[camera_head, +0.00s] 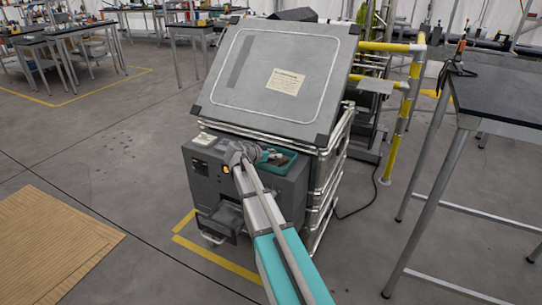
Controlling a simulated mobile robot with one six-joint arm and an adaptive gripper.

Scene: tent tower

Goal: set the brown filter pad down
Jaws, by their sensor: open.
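My gripper (238,153) is at the top front of a dark grey machine, at the far end of my teal and grey arm. The gripper is open, though its fingers are small and partly hidden by my own wrist. A teal-rimmed opening or tray (288,155) lies just right of the gripper on the machine's top. I cannot make out a brown filter pad at the gripper or in the teal-rimmed part. The machine (204,172) has a small orange light and a drawer-like part (222,218) low on its front.
A large grey panel (255,85) with a label leans tilted behind the gripper. Yellow rails (413,85) and a black-topped table (500,95) stand at the right. A brown ribbed sheet (50,250) lies on the floor at left. Open floor lies left of the machine.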

